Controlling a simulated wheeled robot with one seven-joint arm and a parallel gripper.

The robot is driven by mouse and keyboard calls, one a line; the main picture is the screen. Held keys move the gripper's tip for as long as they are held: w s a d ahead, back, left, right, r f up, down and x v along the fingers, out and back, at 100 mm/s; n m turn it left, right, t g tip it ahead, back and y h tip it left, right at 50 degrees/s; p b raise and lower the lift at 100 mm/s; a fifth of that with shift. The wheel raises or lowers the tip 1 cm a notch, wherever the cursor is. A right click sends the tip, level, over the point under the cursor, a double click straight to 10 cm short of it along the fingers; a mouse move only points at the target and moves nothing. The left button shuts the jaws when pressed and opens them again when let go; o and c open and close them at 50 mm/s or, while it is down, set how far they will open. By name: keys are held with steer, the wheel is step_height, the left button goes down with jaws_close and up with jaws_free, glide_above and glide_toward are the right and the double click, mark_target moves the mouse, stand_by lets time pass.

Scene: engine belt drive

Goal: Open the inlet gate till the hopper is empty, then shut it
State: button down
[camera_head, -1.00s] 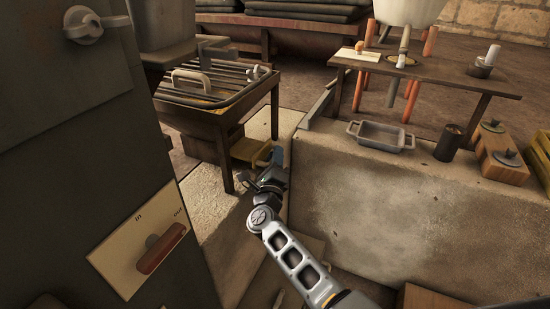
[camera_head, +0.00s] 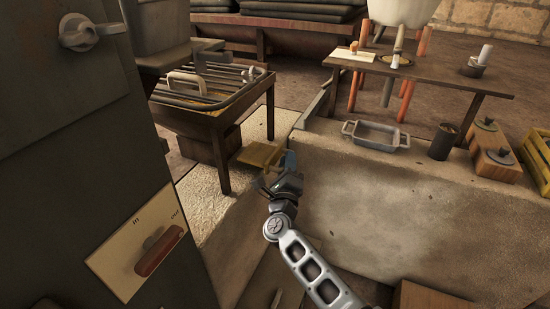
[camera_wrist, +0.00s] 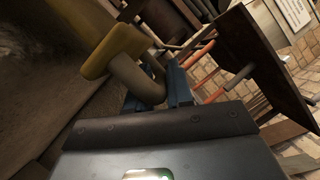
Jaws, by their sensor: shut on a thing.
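My gripper (camera_head: 289,164) is low, between the dark slatted table and the pale stone block. In the wrist view its blue fingers (camera_wrist: 168,88) are shut on the bent bar handle (camera_wrist: 142,82) of a yellow plate-like piece (camera_wrist: 112,44). The yellow piece (camera_head: 260,155) also shows in the head view, left of the fingers. I cannot tell for certain that it is the inlet gate. A grey bin (camera_head: 163,15) at the upper left may be the hopper; its inside is hidden.
The slatted table (camera_head: 225,128) stands left of my gripper. The stone block (camera_head: 380,205) is close on the right, with a grey pan (camera_head: 375,137) and dark cup (camera_head: 445,142) on top. A panel with a red lever (camera_head: 158,253) is at the near left.

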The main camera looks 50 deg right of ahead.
steer(key=shift+s+d, duration=0.2)
steer(key=shift+s, duration=0.4)
steer(key=c, duration=1.4)
jaws_free()
steer(key=shift+a, duration=0.1)
steer(key=shift+v, duration=3.85)
steer(key=shift+f, duration=0.1)
